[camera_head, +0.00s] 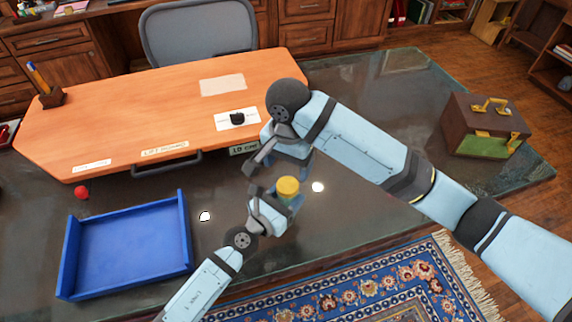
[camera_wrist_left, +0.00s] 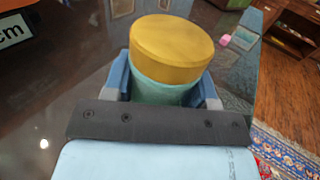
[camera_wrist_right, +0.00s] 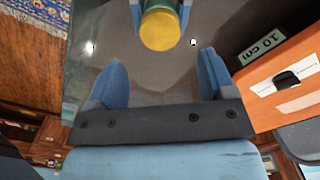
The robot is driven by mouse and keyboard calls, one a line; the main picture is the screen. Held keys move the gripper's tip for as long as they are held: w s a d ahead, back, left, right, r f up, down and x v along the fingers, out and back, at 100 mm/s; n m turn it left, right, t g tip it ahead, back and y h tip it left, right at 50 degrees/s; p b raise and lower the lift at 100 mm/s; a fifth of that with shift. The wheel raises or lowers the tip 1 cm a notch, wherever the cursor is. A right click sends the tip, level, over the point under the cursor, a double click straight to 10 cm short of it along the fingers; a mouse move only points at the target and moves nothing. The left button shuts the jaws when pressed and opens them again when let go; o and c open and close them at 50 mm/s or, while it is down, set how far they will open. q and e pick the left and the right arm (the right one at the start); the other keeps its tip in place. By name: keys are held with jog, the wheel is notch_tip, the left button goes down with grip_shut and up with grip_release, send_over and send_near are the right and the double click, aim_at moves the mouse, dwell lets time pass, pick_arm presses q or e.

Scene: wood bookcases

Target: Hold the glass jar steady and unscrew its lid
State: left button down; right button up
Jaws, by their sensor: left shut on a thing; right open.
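The glass jar is greenish, with a yellow lid (camera_head: 287,186) on top, near the middle of the dark desk in the head view. In the left wrist view the lid (camera_wrist_left: 172,46) sits on the jar (camera_wrist_left: 165,88), between my blue left fingers. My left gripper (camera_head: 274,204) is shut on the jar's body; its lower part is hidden. My right gripper (camera_wrist_right: 158,82) is open and empty. In the right wrist view the lid (camera_wrist_right: 160,30) lies beyond its fingertips, apart from them. The lid appears seated on the jar.
A blue tray (camera_head: 184,225) and a red ball (camera_head: 81,192) are at the left. An orange board (camera_head: 120,110) with a black handle (camera_head: 166,164) lies behind the jar. A brown and green box (camera_head: 484,126) stands at the right. The desk's front right is bare.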

aim_at(288, 185)
notch_tip(288, 185, down, 8)
jog(key=shift+r, duration=0.25)
jog(key=c, duration=0.9)
jog(key=shift+n, duration=1.7)
jog(key=shift+d, duration=0.1)
